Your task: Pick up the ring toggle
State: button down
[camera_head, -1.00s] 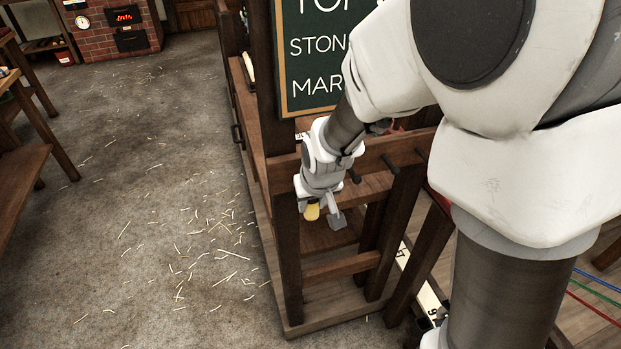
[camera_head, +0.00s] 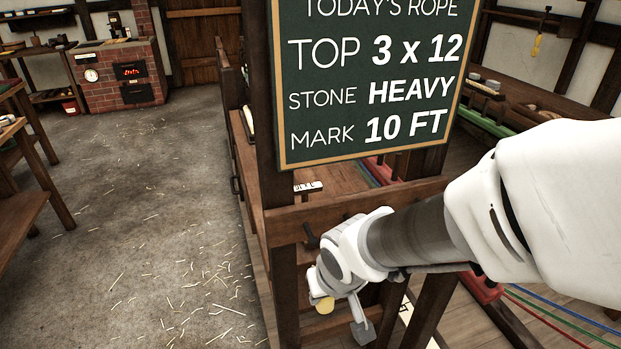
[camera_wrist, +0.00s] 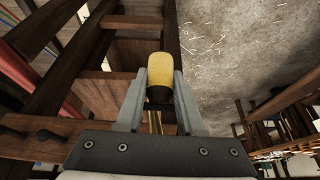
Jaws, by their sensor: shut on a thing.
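The yellow, rounded ring toggle (camera_wrist: 159,75) stands between the two grey fingers of my gripper (camera_wrist: 159,88) in the wrist view. Its lower end is dark, and thin tan strands show below it. My gripper is shut on it. In the head view, the toggle (camera_head: 325,305) shows as a small yellow piece at the end of my gripper (camera_head: 342,314), in front of the dark wooden frame's lower part. The fingers hide part of it there.
A dark wooden frame (camera_head: 283,230) with pegs stands close beside my gripper and carries a green board (camera_head: 370,80). Straw-strewn floor (camera_head: 150,230) lies open to the left. A brick stove (camera_head: 115,75) and wooden benches stand farther off.

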jog(key=shift+s+d+f+b, duration=0.15)
jog(key=shift+s+b, duration=0.5)
jog(key=shift+b, duration=0.45)
jog(key=shift+s+d+f+b, duration=0.15)
jog(key=shift+s+b, duration=0.45)
jog(key=shift+b, duration=0.5)
jog(key=s+b, duration=0.2)
jog(key=s, duration=0.1)
jog(key=s+d+b, duration=0.1)
jog(key=shift+s+d+r+b, duration=0.1)
jog(key=shift+s+r+b, duration=0.15)
jog(key=shift+s+b, duration=0.1)
jog(key=shift+w, duration=0.1)
